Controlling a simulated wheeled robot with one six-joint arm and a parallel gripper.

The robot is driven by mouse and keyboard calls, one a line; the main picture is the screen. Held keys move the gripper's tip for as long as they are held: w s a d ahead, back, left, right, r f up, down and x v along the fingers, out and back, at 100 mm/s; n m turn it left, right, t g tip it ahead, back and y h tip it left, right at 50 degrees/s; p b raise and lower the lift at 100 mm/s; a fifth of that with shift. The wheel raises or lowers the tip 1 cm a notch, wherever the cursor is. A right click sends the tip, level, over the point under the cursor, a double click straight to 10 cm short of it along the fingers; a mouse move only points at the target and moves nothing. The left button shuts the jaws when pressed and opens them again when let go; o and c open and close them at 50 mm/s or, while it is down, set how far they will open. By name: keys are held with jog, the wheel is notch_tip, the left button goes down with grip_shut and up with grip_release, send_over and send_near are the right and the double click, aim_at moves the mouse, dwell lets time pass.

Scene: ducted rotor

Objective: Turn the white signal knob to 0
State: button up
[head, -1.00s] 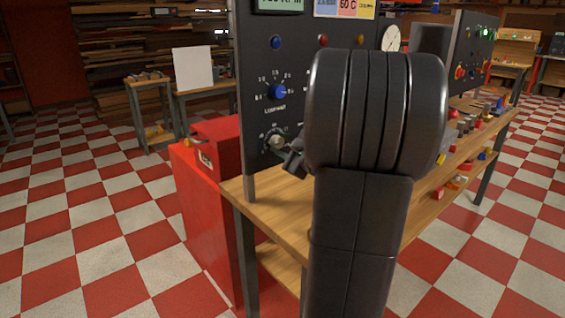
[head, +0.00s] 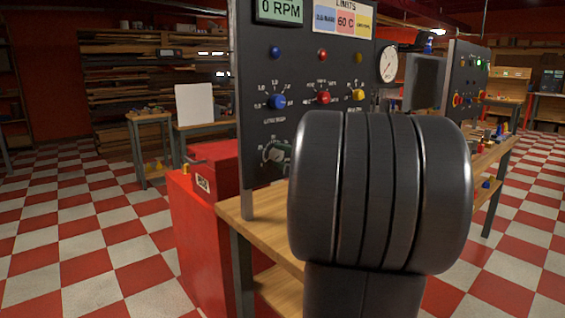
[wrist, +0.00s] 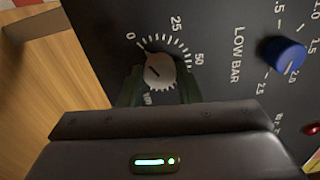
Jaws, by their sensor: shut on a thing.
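The white signal knob (wrist: 160,70) sits on the dark panel (wrist: 110,25) inside a tick scale marked 0, 25 and 50 in the wrist view. My gripper (wrist: 160,86) has its two fingers on either side of the knob and is shut on it. The knob's dark pointer mark seems to face the 0 end of the scale, but it is too small to read exactly. In the head view the knob (head: 273,152) shows low on the panel, partly covered by my gripper (head: 281,156); my arm hides the area to the right.
A blue knob (wrist: 283,54) is beside the LOW BAR label. Red (head: 323,97) and yellow (head: 358,95) knobs are higher on the panel. The display (head: 279,10) reads 0 RPM. A wooden bench (head: 262,226) and red cabinet (head: 200,235) lie below.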

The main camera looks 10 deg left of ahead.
dwell(0.3)
jog(key=o, duration=1)
jog(key=shift+c, duration=0.2)
jog(key=p+v, duration=0.1)
jog(key=v, duration=1.2)
jog(key=shift+s+d+p, duration=0.25)
jog(key=shift+d+p, duration=0.05)
jog(key=shift+p, duration=0.05)
jog(key=b+x, duration=0.1)
jog(key=x, duration=1.3)
jog(key=shift+b, duration=0.3)
jog(key=shift+d, duration=0.1)
